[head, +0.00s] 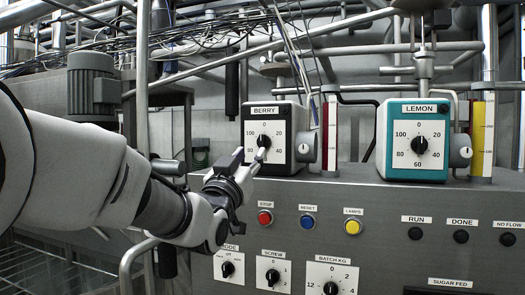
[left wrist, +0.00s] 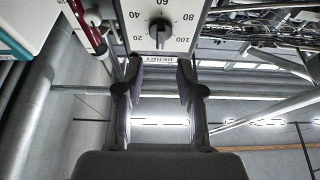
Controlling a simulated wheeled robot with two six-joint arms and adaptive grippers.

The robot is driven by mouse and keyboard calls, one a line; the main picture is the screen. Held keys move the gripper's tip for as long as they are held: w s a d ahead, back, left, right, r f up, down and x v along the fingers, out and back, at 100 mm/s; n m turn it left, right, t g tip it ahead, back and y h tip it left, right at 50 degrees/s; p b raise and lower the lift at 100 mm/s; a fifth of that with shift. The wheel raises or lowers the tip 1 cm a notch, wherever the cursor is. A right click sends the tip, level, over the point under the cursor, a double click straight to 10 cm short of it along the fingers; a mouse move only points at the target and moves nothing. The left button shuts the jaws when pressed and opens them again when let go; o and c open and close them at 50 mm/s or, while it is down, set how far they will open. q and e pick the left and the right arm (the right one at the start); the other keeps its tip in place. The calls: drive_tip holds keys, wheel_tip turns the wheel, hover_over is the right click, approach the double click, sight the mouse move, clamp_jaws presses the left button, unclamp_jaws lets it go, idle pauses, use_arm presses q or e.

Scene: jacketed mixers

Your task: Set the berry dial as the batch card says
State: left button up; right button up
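The berry dial (head: 264,141) is a black knob on a white-faced box labelled BERRY, with a 0 to 100 scale. It also shows upside down in the left wrist view (left wrist: 160,30), beyond the fingertips. There the knob's bar seems to point towards the 0 side, but its exact reading is unclear. My left gripper (head: 250,158) is in front of the box's lower part and covers some of the scale. In the left wrist view my left gripper (left wrist: 158,64) has its fingers apart with nothing between them. My right gripper is not in view. No batch card can be made out.
A teal LEMON dial box (head: 412,140) stands to the right. A red gauge tube (head: 330,135) and a yellow one (head: 482,135) stand beside the boxes. Below are push buttons (head: 308,222) and the batch knob (head: 331,288). Pipes and cables crowd the back.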

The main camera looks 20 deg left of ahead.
sight(261, 143)
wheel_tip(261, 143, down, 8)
drive_tip(key=b, duration=0.6)
use_arm(q)
drive_tip(key=p+x, duration=0.3)
drive_tip(key=x, duration=0.3)
drive_tip(key=shift+w+p, duration=0.1)
drive_tip(key=shift+p, duration=0.3)
drive_tip(key=shift+w+r, duration=0.15)
drive_tip(key=shift+w, duration=0.55)
drive_tip(key=shift+s, duration=0.1)
clamp_jaws()
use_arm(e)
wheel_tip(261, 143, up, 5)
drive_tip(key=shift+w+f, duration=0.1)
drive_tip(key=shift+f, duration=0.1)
